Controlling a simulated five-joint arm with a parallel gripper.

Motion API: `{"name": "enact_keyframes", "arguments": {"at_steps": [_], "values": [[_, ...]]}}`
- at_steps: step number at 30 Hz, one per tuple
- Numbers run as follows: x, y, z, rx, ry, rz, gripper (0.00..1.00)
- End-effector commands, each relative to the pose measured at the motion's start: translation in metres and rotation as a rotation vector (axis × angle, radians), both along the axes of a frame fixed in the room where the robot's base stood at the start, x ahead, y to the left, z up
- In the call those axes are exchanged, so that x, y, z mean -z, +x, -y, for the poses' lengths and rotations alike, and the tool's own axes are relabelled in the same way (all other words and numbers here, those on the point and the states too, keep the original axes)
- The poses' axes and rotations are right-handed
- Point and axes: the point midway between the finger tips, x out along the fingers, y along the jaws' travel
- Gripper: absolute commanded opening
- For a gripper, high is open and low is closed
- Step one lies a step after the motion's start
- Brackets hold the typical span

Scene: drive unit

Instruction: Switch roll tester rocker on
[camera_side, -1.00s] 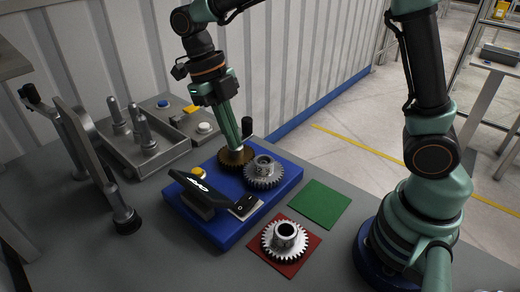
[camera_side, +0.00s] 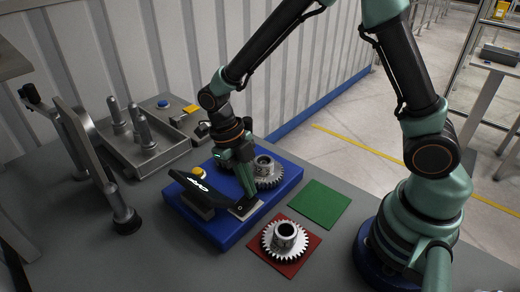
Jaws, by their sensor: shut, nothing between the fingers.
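The roll tester is a blue base plate (camera_side: 289,183) with a tilted black display (camera_side: 193,184) on its front left. The rocker switch (camera_side: 242,209) is a small plate with a black rocker, to the right of the display. My gripper (camera_side: 249,194) is shut and empty, pointing down with its fingertips at the rocker. The fingers hide part of the rocker, so I cannot tell its position or whether the tips touch it. A steel gear (camera_side: 268,175) sits on the base plate just behind my gripper. The brown gear beside it is hidden by my gripper.
A steel gear (camera_side: 284,240) lies on a red mat (camera_side: 296,268) at the front. A green mat (camera_side: 319,204) is empty. A grey tray with upright pegs (camera_side: 143,130) and a lever frame (camera_side: 95,165) stand at the left. A yellow button (camera_side: 199,174) is behind the display.

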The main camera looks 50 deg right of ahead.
Motion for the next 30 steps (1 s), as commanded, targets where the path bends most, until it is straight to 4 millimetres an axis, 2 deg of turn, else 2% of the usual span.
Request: {"name": "enact_keyframes", "arguments": {"at_steps": [19,30], "values": [[0.007,0.000,0.004,0.000,0.002,-0.002,0.00],[0.002,0.000,-0.009,-0.004,-0.006,0.003,0.00]]}}
